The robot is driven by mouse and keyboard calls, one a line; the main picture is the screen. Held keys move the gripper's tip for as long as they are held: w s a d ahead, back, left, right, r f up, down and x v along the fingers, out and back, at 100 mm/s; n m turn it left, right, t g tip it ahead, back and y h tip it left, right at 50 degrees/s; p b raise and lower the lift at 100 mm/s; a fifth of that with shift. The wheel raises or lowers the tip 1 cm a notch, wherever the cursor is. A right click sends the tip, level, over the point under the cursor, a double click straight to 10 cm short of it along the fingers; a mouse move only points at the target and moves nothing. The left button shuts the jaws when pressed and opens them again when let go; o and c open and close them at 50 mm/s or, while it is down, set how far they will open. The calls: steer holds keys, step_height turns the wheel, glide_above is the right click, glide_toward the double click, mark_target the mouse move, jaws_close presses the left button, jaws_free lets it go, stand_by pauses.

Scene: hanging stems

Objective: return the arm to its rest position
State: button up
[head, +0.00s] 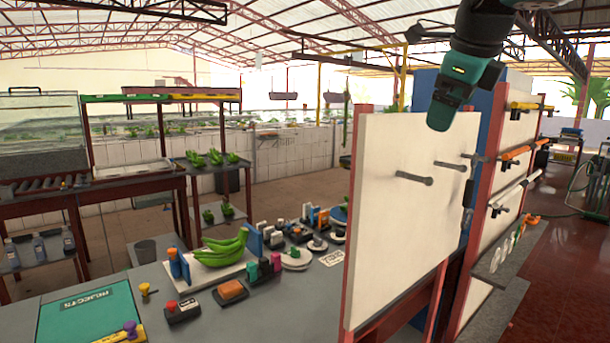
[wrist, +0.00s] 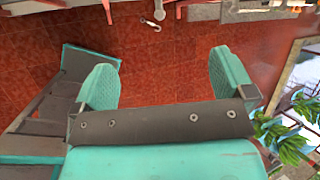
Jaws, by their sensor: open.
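My gripper (wrist: 166,85) shows in the wrist view with its two teal, ridged fingers wide apart. Nothing is between them; only the red tiled floor shows beyond. In the head view my teal and black arm hangs in from the top right, and its lower end is in front of the top of a white upright panel. I cannot make out the fingertips there.
The white panel (head: 392,220) with dark pegs stands below and beside my arm. A red-framed rack (head: 490,190) is right of it. Green bananas (head: 225,248) and small items sit on the grey table. Green plants (wrist: 285,140) show at the wrist view's right.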

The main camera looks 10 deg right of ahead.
steer(key=s+a+f+n+g+y, duration=0.1)
steer(key=s+a+f+n, duration=0.15)
steer(key=f+n, duration=0.45)
steer(key=s+a+f+n+g+y, duration=0.1)
steer(key=s+f+n+y, duration=0.1)
steer(key=s+f+n, duration=0.5)
steer(key=s+a+f+n+g+y, duration=0.1)
steer(key=s+a+f+n+g, duration=0.1)
steer(key=s+a+f+n, duration=0.4)
steer(key=s+a+f+n+g+y, duration=0.1)
steer(key=s+a+f+n, duration=0.4)
steer(key=n, duration=1)
steer(key=s+a+g+b, duration=0.1)
steer(key=s+a, duration=0.1)
steer(key=s, duration=0.1)
steer(key=shift+s+f+n+y, duration=0.3)
steer(key=shift+s+f, duration=0.1)
